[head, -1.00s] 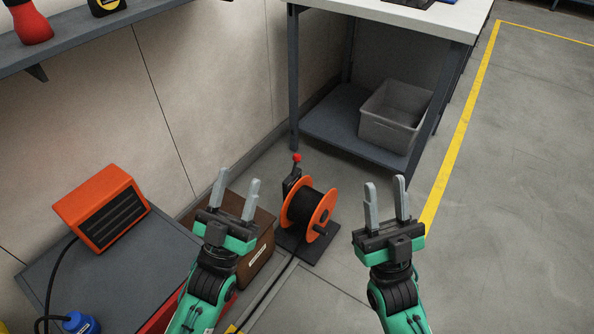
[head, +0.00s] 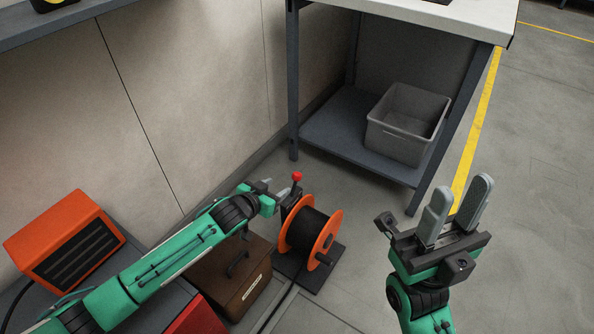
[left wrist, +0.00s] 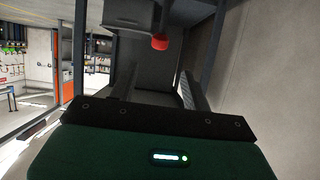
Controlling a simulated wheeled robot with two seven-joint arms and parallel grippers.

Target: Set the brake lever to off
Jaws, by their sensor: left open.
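The brake lever is short and dark with a red knob (head: 297,176). It stands at the back left of the cable reel (head: 310,232), which has orange flanges and black cable. My left gripper (head: 272,187) is open, just left of the lever, its fingers partly hidden by its own body. In the left wrist view the red knob (left wrist: 160,42) shows ahead, between the lines of the two open fingers (left wrist: 157,78); I cannot tell whether they touch the lever. My right gripper (head: 460,192) is open and empty, to the right of the reel.
A brown case (head: 240,283) stands left of the reel, below my left arm. An orange heater-like box (head: 62,240) sits at the left. A workbench with a grey bin (head: 400,145) on its lower shelf stands behind. The floor at right is clear.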

